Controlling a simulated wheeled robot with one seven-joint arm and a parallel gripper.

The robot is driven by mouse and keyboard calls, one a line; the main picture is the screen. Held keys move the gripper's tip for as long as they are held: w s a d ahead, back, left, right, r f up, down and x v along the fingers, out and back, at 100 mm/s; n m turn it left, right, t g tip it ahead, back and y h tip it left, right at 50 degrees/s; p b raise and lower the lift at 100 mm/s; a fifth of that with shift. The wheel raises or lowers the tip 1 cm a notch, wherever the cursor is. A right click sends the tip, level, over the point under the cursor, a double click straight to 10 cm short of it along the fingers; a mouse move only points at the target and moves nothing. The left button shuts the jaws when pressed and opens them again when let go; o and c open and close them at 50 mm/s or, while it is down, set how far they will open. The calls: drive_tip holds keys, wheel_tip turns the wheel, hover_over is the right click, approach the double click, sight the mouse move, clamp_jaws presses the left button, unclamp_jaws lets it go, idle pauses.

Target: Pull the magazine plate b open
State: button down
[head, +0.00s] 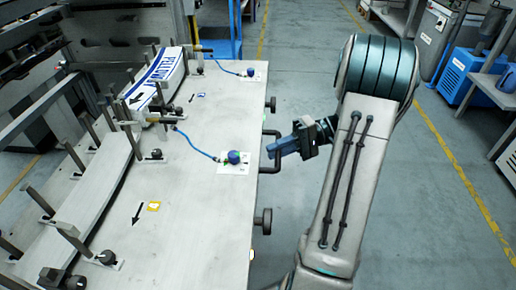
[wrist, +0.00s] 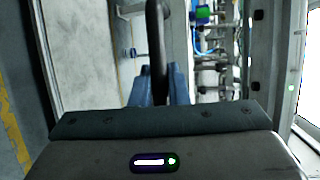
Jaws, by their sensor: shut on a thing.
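The pale grey magazine plate (head: 180,215) fills the left and middle of the head view. I cannot read a letter "b" on it. A dark bar handle (head: 264,163) sticks out from its right edge. My gripper (head: 273,147) reaches this handle from the right, with blue fingers. In the wrist view, the dark handle (wrist: 156,35) runs down between the two blue fingers (wrist: 159,88), which are shut on it. The fingertips' contact with the bar is partly hidden.
A blue-and-white label stack (head: 160,75) lies among upright posts at the upper left. Open grey floor (head: 440,200) lies right of my arm, with blue machines beyond.

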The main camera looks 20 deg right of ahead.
drive_tip(key=shift+d, duration=0.1)
idle(0.3)
drive_tip(key=c, duration=1.4)
unclamp_jaws()
drive_tip(key=shift+w, duration=0.1)
drive_tip(key=shift+d, duration=0.1)
drive_tip(key=p+v, duration=0.3)
drive_tip(key=v, duration=1)
drive_tip(key=shift+d, duration=0.35)
drive_tip(key=shift+r, duration=0.1)
drive_tip(key=shift+c, duration=0.4)
